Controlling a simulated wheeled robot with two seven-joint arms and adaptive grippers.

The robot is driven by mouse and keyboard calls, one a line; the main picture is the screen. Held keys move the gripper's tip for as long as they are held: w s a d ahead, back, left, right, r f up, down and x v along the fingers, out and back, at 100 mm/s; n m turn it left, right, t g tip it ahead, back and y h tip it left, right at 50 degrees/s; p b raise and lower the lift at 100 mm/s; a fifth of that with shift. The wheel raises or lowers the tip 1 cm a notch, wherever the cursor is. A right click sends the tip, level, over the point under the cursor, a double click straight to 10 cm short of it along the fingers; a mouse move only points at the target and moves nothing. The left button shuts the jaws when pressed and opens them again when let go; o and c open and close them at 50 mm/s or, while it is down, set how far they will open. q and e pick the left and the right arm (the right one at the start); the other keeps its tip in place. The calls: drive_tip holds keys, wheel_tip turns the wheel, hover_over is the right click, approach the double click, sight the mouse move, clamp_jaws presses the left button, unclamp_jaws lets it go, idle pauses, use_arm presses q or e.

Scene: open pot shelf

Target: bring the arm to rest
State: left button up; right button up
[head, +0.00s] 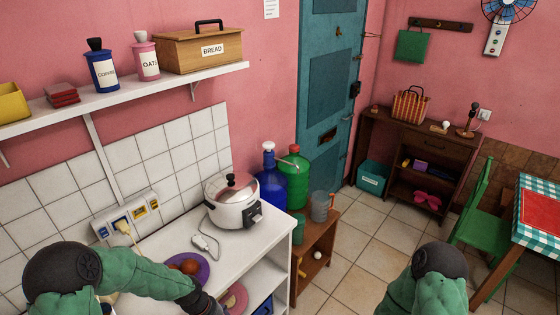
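My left arm (140,270) comes in from the lower left, in front of the white counter. Its dark wrist end (205,303) reaches the bottom edge, and the gripper's fingers are not visible. My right arm (428,285) shows only as a green upper part with a dark round joint at the bottom right. Its gripper is out of the picture. A white cooker with a lid (236,204) stands on the counter, apart from my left arm.
A wall shelf (130,95) hangs above. Tiled floor (350,258) lies open between counter and checked table (542,195).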

use_arm(q)
drive_tip(key=s+d+f+h+b, duration=0.1)
drive_tip(key=s+d+f, duration=0.7)
drive_tip(key=s+f, duration=0.4)
drive_tip(key=shift+s+m, duration=0.3)
drive_tip(key=shift+s, duration=0.7)
drive_tip(key=shift+f, duration=0.1)
